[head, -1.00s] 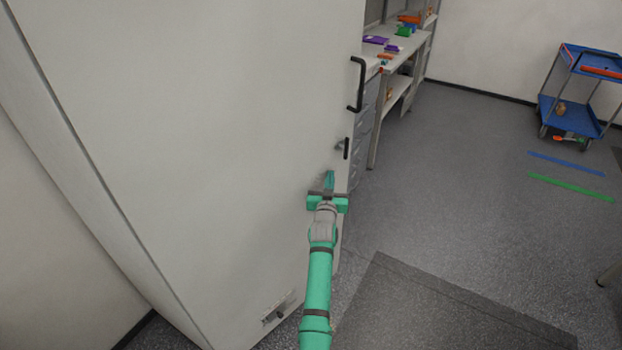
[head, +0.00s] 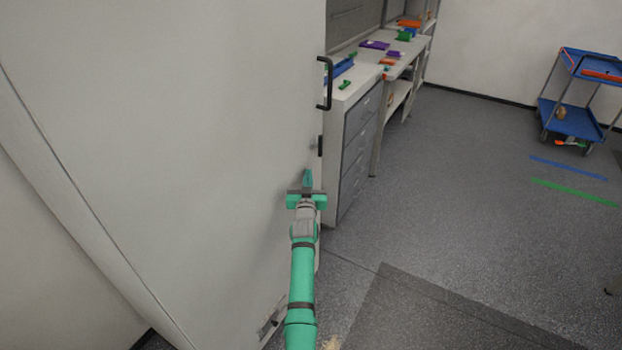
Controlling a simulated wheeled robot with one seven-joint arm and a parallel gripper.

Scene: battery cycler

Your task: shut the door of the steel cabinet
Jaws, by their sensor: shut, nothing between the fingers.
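The steel cabinet's pale grey door (head: 190,140) fills the left of the head view. Its free edge is at the right, with a black bar handle (head: 326,83) and a small dark latch (head: 320,146) below it. My green and grey gripper (head: 307,179) is shut and empty, just below the latch near the free edge. Its tip is at or very close to the door face; I cannot tell whether it touches. The cabinet's inside is not visible.
A drawer unit (head: 352,150) and a workbench (head: 412,47) with small coloured parts stand beyond the door edge. A blue cart (head: 570,115) is far right. A dark mat (head: 440,315) lies on the otherwise open floor.

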